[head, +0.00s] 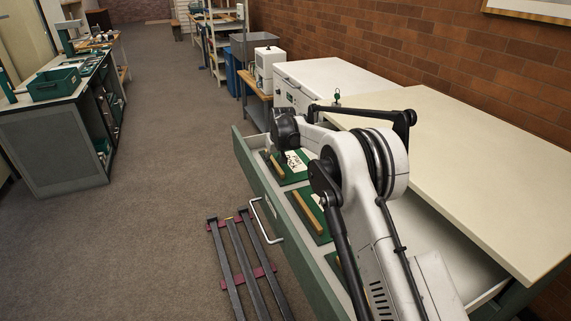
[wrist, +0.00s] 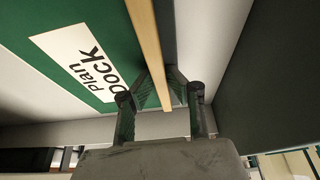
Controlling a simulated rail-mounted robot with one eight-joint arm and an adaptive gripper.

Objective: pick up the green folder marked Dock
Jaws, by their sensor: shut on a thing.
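The green folder (wrist: 112,25) fills the upper left of the wrist view. Its white label (wrist: 80,62) reads "Plan Dock". A pale wooden strip (wrist: 144,22) runs along its edge, and my gripper (wrist: 162,80) is shut on this strip, one finger on each side. In the head view the folder (head: 303,178) lies at the far end of the open drawer, its label partly behind my arm. My fingers are hard to make out there. I cannot tell whether the folder is clear of the drawer floor.
The open drawer (head: 258,186) holds another green folder with a wooden strip (head: 308,212) nearer me. The beige cabinet top (head: 470,170) lies right of my arm. The aisle to the left is clear.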

